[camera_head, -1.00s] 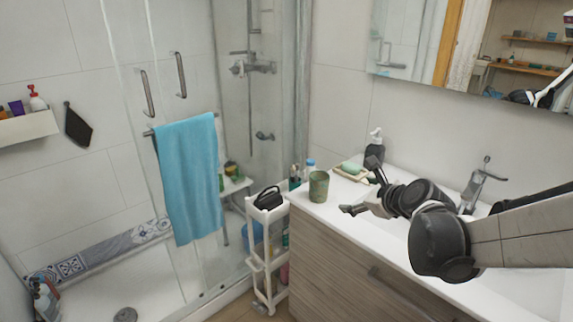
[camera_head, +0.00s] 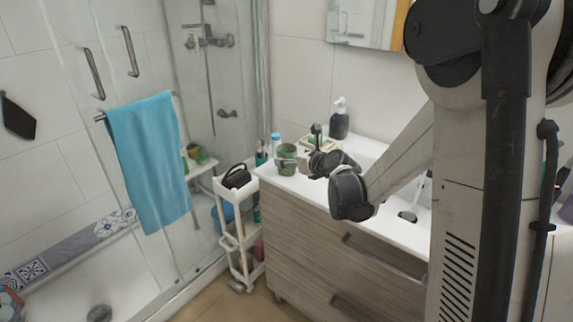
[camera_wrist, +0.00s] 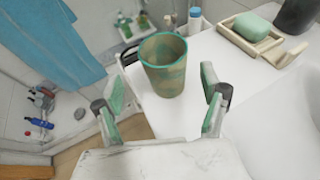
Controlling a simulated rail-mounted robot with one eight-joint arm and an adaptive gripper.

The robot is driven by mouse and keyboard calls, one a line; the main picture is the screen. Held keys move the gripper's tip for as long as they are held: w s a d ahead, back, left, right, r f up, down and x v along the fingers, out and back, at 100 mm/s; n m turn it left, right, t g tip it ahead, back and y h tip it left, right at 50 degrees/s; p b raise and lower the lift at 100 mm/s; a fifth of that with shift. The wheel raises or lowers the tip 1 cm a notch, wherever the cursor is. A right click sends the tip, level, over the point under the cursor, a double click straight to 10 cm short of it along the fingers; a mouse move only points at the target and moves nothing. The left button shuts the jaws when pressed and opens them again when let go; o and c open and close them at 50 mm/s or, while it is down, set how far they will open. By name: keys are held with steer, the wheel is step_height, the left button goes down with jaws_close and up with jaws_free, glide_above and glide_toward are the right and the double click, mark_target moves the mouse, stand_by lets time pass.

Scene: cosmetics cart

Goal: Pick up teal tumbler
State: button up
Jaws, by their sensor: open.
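The teal tumbler (camera_head: 287,160) stands upright on the near left corner of the white washbasin counter (camera_head: 300,184) in the head view. It is mottled teal and brown. In the wrist view the tumbler (camera_wrist: 163,66) stands just beyond my gripper (camera_wrist: 162,106), roughly centred between the two fingers. My gripper is open and empty, and its fingertips appear short of the tumbler. In the head view my gripper (camera_head: 298,155) overlaps the tumbler's right side, so contact cannot be told there.
A soap dish with green soap (camera_wrist: 254,27) and a dark pump bottle (camera_head: 339,121) stand behind on the counter. Small bottles (camera_wrist: 194,19) are just behind the tumbler. A white cart (camera_head: 237,215) stands left of the vanity. The counter in front of the tumbler is clear.

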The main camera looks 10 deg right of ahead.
mark_target(286, 151)
steer(key=shift+d+x, duration=0.15)
steer(key=shift+x, duration=1.45)
steer(key=shift+d+x, duration=0.2)
steer(key=shift+x, duration=1.35)
steer(key=shift+w+r, duration=0.1)
steer(key=c, duration=1.3)
